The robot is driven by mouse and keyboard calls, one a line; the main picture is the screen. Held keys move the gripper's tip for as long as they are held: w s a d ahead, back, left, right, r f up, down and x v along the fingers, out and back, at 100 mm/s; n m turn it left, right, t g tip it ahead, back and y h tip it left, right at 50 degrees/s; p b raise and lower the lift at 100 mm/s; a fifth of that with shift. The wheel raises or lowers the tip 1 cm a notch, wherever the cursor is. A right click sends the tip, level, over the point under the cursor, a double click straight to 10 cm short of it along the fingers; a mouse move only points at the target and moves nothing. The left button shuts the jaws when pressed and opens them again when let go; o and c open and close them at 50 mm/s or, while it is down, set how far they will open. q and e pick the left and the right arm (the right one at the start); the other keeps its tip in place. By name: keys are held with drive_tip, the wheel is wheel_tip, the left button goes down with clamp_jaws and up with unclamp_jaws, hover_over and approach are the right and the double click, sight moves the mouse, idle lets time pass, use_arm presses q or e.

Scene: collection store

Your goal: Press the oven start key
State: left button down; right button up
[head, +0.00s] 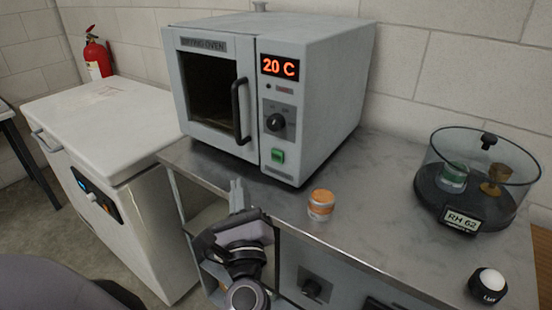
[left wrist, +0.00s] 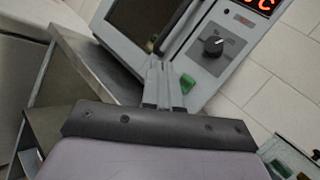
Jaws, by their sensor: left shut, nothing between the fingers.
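The grey drying oven (head: 310,80) stands on the metal bench, with its door shut. Its display (head: 280,67) reads 20 C in red. Below it are a dark knob (head: 277,122) and the green start key (head: 278,156) at the bottom of the panel. In the left wrist view the green key (left wrist: 187,83) shows just right of the fingertips. My left gripper (head: 237,185) is shut and empty, in front of the oven and lower left of the key, apart from it in the head view. The wrist view does not settle the gap. My right gripper is not in view.
An orange-lidded jar (head: 321,204) stands on the bench (head: 385,190) right of my left gripper. A round clear-walled case (head: 478,170) reading RH 62 and a white-domed button (head: 488,284) are farther right. A white chest (head: 105,130) stands left.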

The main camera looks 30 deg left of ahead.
sight(277, 156)
use_arm(q)
drive_tip(key=shift+w, duration=0.1)
drive_tip(key=shift+w+d+b, duration=0.2)
drive_tip(key=shift+w+b, duration=0.2)
drive_tip(key=shift+w, duration=1.8)
drive_tip(key=shift+w+d+b, duration=0.15)
drive_tip(key=shift+w+b, duration=0.2)
drive_tip(key=shift+w, duration=1.8)
drive_tip(key=shift+w, duration=0.4)
drive_tip(key=shift+w+d, duration=0.1)
drive_tip(key=shift+w, duration=0.35)
drive_tip(key=shift+s, duration=0.9)
drive_tip(key=shift+s, duration=0.1)
